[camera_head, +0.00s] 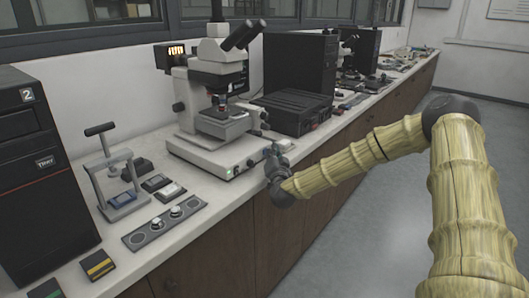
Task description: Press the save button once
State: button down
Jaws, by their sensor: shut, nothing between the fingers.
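My gripper (274,151) is in the camera_head view at the front edge of the bench, just right of the microscope's base. It is shut and empty, and its fingers are small and hard to make out. The white microscope (215,75) stands on a wide pale base (205,158). Small lit controls (249,163) show on the base's front right corner, a short way left of my gripper. I cannot read any label, so I cannot tell which control is the save button. Whether my gripper touches the base is unclear.
A small grey hand press (113,178), a panel with two knobs (165,224) and a black computer tower (40,170) stand at left. A black case (290,110) and a dark tower (300,62) stand right of the microscope. The floor (375,230) is clear.

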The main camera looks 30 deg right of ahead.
jog(key=shift+s+d+f, duration=0.15)
jog(key=shift+d+f, duration=0.1)
jog(key=shift+d, duration=0.05)
jog(key=shift+s+d+r, duration=0.1)
jog(key=shift+s, duration=0.3)
jog(key=s, duration=0.1)
jog(key=s+d+p, duration=0.1)
jog(key=s+p, duration=0.1)
jog(key=s, duration=0.1)
jog(key=shift+d, duration=0.25)
dwell(0.6)
